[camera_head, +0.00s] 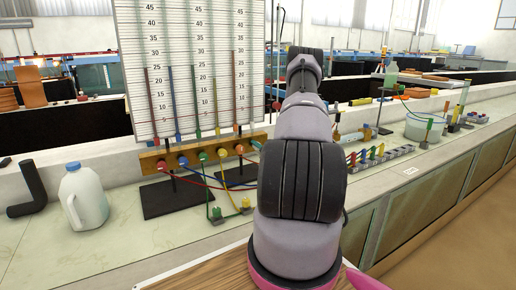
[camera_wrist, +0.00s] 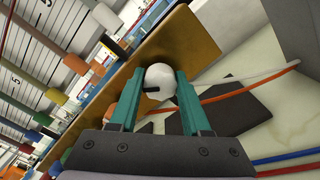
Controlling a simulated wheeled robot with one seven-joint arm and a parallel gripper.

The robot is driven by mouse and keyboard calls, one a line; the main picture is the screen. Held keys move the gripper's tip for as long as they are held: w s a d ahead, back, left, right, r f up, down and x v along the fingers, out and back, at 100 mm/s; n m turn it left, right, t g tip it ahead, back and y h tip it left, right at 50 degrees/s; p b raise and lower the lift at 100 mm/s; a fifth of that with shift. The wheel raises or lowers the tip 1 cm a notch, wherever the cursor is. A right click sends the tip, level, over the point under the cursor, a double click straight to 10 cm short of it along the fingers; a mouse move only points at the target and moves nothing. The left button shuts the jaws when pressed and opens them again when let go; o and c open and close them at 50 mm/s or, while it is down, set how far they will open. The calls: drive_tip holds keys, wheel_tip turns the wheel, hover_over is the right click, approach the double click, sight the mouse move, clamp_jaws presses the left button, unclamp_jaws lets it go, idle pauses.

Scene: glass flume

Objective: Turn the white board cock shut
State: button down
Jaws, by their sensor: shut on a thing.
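The white board cock (camera_wrist: 160,80) shows in the wrist view as a round white knob with a short black mark on its left side. It sits against the wooden board (camera_wrist: 190,45). My gripper (camera_wrist: 157,90) has its two teal fingers on either side of the knob and is shut on it. In the head view my arm hides the gripper and the white cock. The same wooden board (camera_head: 203,152) stands there below a striped panel of gauge tubes, with red, blue, green, yellow and orange cocks along it.
A white jug (camera_head: 84,197) and a black bent pipe (camera_head: 30,190) stand at the left on the bench. Red, blue and yellow hoses (camera_head: 205,184) run below the board. Dark base plates (camera_head: 178,196) lie under it. A row of coloured valves (camera_head: 372,155) is right of my arm.

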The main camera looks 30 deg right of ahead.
drive_tip(key=m, duration=0.5)
drive_tip(key=shift+m, duration=0.3)
drive_tip(key=shift+f+m, duration=0.1)
drive_tip(key=shift+m, duration=2.2)
drive_tip(key=shift+c, duration=1.9)
unclamp_jaws()
drive_tip(key=shift+s, duration=0.1)
drive_tip(key=s, duration=1)
drive_tip(key=shift+s+a, duration=0.3)
drive_tip(key=shift+s, duration=0.05)
